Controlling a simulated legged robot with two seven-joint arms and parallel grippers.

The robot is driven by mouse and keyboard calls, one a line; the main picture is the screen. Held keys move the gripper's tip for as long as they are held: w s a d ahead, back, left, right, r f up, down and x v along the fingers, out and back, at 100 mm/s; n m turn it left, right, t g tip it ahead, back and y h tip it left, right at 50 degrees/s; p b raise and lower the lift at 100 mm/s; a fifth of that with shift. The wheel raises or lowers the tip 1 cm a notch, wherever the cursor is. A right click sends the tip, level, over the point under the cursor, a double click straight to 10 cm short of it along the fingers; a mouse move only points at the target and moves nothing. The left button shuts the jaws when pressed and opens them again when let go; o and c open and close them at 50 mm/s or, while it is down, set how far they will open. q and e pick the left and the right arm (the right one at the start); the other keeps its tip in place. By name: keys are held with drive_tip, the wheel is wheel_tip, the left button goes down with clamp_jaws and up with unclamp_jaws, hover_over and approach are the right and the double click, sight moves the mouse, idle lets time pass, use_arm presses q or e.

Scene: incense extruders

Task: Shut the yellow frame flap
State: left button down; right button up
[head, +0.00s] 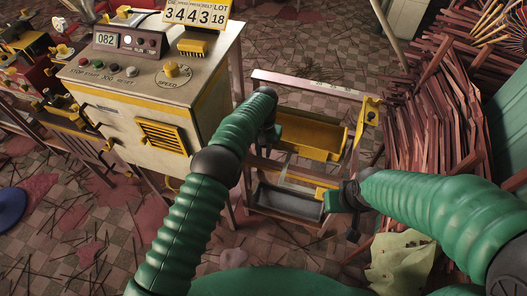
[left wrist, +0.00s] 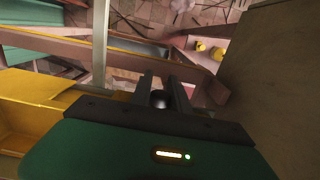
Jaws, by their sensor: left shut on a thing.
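The yellow frame flap (head: 312,136) shows as a tilted yellow panel inside the wooden frame (head: 300,82) in the head view. Yellow panelling (left wrist: 35,105) also shows at the left of the left wrist view. My left gripper (head: 272,132) is at the flap's left end, mostly hidden by its own arm. In the left wrist view its fingers (left wrist: 160,95) are closed around a dark round knob (left wrist: 158,99). How the knob joins the flap is hidden. My right gripper (head: 328,198) is low at the frame's right side, by the grey tray; its fingers are unclear.
The grey tray (head: 288,204) sits low in the frame. A control cabinet (head: 150,95) with knobs and a yellow vent stands close to the left. A big pile of reddish sticks (head: 430,110) is at the right. Loose sticks and reddish powder lie on the checkered floor.

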idle(0.4)
use_arm(q)
drive_tip(key=c, duration=1.5)
unclamp_jaws()
drive_tip(key=shift+w, duration=0.1)
drive_tip(key=shift+c, duration=0.2)
drive_tip(key=shift+o, duration=1.4)
drive_tip(key=shift+f, duration=0.1)
drive_tip(key=r, duration=0.3)
drive_tip(key=r+p, duration=0.1)
drive_tip(key=r, duration=0.6)
drive_tip(key=shift+w+d+r+p, duration=0.2)
drive_tip(key=shift+w+r+p, duration=0.1)
drive_tip(key=shift+w, duration=0.05)
wheel_tip(320, 180, up, 6)
drive_tip(key=p, duration=0.2)
drive_tip(key=shift+w+r+p, duration=0.15)
drive_tip(key=shift+p, duration=0.25)
